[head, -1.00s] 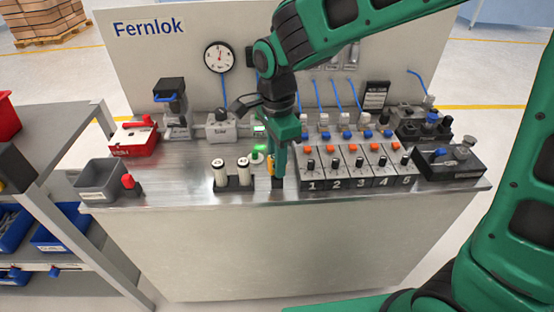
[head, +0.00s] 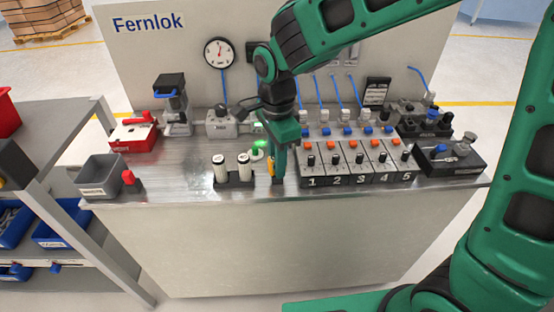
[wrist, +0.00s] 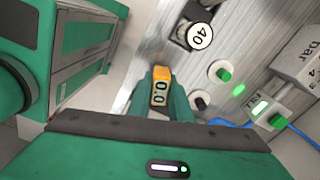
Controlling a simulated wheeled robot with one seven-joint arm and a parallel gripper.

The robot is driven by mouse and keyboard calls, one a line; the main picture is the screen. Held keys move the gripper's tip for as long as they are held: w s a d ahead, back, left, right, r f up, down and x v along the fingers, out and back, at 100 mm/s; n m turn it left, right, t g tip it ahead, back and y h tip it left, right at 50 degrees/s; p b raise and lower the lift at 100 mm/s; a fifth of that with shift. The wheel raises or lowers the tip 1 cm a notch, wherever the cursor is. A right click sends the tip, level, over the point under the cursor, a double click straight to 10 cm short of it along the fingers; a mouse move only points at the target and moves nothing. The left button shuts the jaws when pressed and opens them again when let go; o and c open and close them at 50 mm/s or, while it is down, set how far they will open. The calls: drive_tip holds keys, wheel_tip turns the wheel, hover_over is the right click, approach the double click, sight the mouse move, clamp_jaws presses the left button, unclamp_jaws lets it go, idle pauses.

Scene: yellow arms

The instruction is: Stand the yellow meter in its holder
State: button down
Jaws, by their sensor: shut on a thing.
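The yellow meter (wrist: 161,88) sits between the two green fingers of my gripper (wrist: 163,100) in the wrist view. Its face reads 0.0. In the head view my gripper (head: 278,168) points down near the bench's front edge, and a sliver of the yellow meter (head: 271,170) shows at its left side. A small dark block (head: 277,181) shows at the fingertips; I cannot tell whether it is the holder or the meter's lower end. Whether the meter touches anything below is hidden.
A black rack with two white cylinders (head: 233,171) stands close left of my gripper. The numbered switch row (head: 358,165) is close right. A green-topped button (head: 259,148) is just behind. A grey bin (head: 100,176) and red knob (head: 129,181) are at the left.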

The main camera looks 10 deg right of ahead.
drive_tip(key=c, duration=1.5)
unclamp_jaws()
drive_tip(key=shift+f, duration=0.1)
drive_tip(key=shift+c, duration=0.2)
wheel_tip(320, 180, up, 9)
drive_tip(key=shift+r, duration=0.1)
drive_tip(key=shift+d, duration=0.15)
